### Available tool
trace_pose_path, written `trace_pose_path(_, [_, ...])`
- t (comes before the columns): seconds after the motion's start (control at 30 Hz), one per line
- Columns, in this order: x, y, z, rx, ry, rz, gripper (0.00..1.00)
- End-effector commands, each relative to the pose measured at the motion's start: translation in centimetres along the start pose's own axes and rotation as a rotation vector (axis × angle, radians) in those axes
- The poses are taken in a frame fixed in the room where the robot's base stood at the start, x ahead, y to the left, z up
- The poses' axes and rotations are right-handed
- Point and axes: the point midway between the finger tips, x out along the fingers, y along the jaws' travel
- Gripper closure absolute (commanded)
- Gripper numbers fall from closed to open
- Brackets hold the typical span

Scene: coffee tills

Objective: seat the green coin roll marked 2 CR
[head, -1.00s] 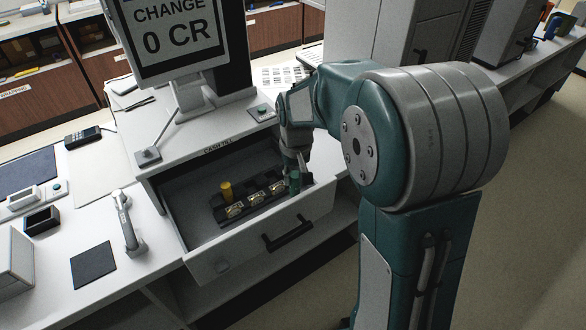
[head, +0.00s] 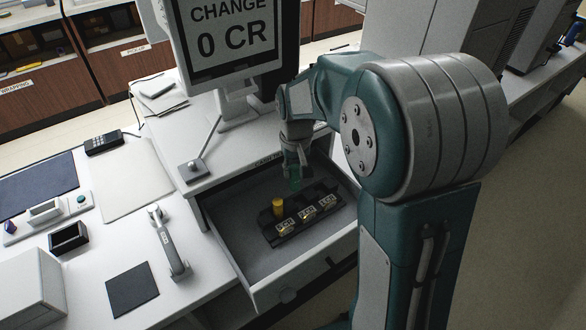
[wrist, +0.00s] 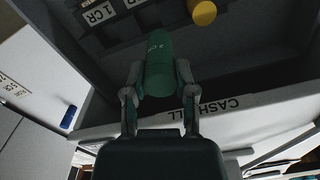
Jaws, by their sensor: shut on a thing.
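My gripper (wrist: 159,84) is shut on the green coin roll (wrist: 160,62), with one finger on each side of it. In the head view the green roll (head: 295,184) hangs below my gripper (head: 296,170), inside the open cash drawer (head: 232,236), behind the black coin rack (head: 271,238). The roll looks apart from the rack and about upright. The rack has three pale labels; one label (wrist: 98,13) reads 1 CR.
The drawer's back edge, lettered CASH TILL (wrist: 215,104), lies close to my gripper. The change screen (head: 228,35) stands above the till. A scanner (head: 168,245) and a dark pad (head: 132,290) are on the left counter. The drawer floor left of the rack is clear.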

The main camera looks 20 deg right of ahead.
Motion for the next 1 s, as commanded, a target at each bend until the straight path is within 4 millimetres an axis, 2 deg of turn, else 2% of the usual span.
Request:
trace_pose_path(0.13, [0.0, 0.6, 0.0, 0.003, 0.0, -0.004, 1.0])
trace_pose_path(0.27, [0.1, 0.2, 0.0, 0.001, 0.0, 0.001, 1.0])
trace_pose_path(0.5, [1.9, -0.6, 0.0, 0.0, -0.004, 0.009, 1.0])
trace_pose_path(0.73, [3.9, -0.1, 0.0, 0.0, -0.003, 0.004, 1.0])
trace_pose_path(1.0, [4.4, 0.0, 0.0, 0.001, 0.001, 0.003, 1.0])
